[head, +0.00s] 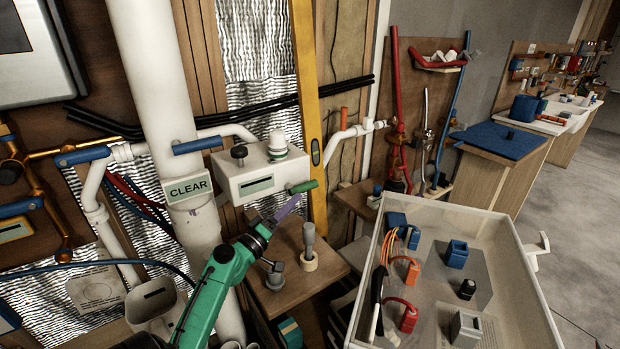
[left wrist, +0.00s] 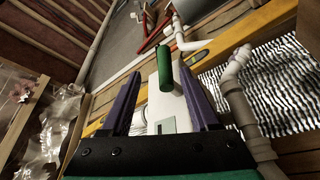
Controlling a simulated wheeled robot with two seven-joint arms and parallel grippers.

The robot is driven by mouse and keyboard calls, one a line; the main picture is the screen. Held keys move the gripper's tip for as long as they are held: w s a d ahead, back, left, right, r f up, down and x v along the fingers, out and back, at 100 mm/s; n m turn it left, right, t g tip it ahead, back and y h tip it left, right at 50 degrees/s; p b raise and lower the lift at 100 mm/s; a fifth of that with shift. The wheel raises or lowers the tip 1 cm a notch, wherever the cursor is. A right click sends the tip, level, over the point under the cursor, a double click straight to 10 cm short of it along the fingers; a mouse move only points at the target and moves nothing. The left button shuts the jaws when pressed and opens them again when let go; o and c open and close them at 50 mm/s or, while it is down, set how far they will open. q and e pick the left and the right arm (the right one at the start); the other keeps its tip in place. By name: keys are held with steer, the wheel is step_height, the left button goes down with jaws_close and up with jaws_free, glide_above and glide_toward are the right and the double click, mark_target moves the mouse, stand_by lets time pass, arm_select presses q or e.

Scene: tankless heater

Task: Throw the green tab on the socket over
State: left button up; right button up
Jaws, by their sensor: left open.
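The green tab (head: 303,186) sticks out at the lower right of the white socket box (head: 258,172), which is fixed to the wall. My left gripper (head: 292,203), with purple fingers on a green arm, is just below and left of the tab. In the left wrist view the open fingers (left wrist: 157,72) stand on either side of the tab (left wrist: 165,69), near their tips. I cannot tell whether either finger touches it. Nothing is held. My right gripper is not in view.
A thick white pipe with a CLEAR label (head: 188,188) stands left of the box. A yellow level (head: 311,110) stands upright behind it. Below is a small wooden shelf (head: 318,272) with a grey peg. A white tray (head: 530,290) with coloured parts is at right.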

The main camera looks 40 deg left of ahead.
mark_target(310, 186)
arm_select(q)
steer(key=x, duration=0.3)
steer(key=p+x, duration=0.1)
steer(key=x, duration=0.2)
steer(key=p+x, duration=0.1)
steer(key=x, duration=0.1)
steer(key=shift+w+a+f, duration=0.25)
steer(key=shift+w+a, duration=0.05)
steer(key=shift+w, duration=0.15)
steer(key=shift+w+d+r, duration=0.1)
steer(key=shift+w+r, duration=0.05)
steer(key=shift+w, duration=0.25)
steer(key=c, duration=0.9)
jaws_close()
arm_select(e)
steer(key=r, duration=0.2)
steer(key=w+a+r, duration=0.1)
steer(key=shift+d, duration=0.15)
